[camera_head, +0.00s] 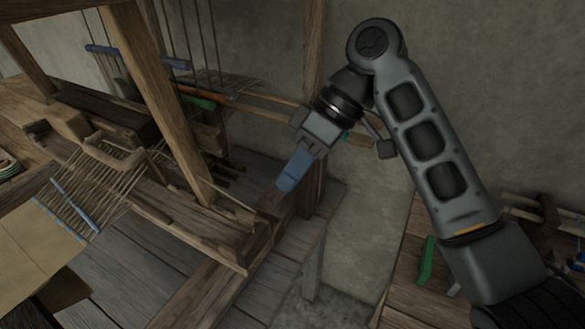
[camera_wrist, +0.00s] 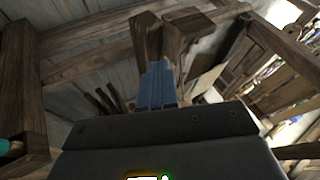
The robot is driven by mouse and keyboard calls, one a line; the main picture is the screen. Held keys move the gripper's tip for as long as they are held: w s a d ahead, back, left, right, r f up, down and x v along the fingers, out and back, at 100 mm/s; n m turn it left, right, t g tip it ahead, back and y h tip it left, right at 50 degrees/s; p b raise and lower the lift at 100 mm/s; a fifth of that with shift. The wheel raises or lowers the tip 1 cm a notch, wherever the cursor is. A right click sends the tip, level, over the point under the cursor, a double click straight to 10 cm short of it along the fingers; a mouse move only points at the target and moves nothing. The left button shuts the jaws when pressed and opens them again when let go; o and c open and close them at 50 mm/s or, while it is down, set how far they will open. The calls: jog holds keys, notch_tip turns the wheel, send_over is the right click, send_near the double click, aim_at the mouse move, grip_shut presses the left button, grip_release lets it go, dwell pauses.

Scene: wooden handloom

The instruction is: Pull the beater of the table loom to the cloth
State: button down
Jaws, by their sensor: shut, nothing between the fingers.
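The wooden loom fills the left of the head view, with pale warp threads (camera_head: 128,180) running across it. A dark wooden crosspiece (camera_head: 105,112) lies above the threads and may be the beater; I cannot tell for sure. Plain tan cloth (camera_head: 22,245) shows at the lower left, with blue rods (camera_head: 75,205) beside it. My gripper (camera_head: 287,183) is to the right of the loom, apart from the threads, pointing down and left. Its blue fingers are together and empty. In the wrist view the fingers (camera_wrist: 158,72) point toward two wooden post ends (camera_wrist: 182,42); contact cannot be told.
A thick upright post (camera_head: 165,95) and a low side beam (camera_head: 195,232) stand between my gripper and the threads. Another post (camera_head: 313,60) rises behind my gripper. A wooden bench with a green object (camera_head: 427,260) is at the lower right.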

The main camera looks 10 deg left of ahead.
aim_at(257, 221)
jog(key=x, duration=0.7)
jog(key=shift+b, duration=0.35)
jog(key=shift+s+a+r+p, duration=0.1)
jog(key=shift+s+a+p, duration=0.1)
jog(key=shift+s, duration=0.4)
jog(key=shift+s+a+p, duration=0.15)
jog(key=shift+s+a, duration=0.05)
jog(key=shift+s, duration=0.4)
jog(key=shift+s+a, duration=0.3)
jog(key=shift+s, duration=0.35)
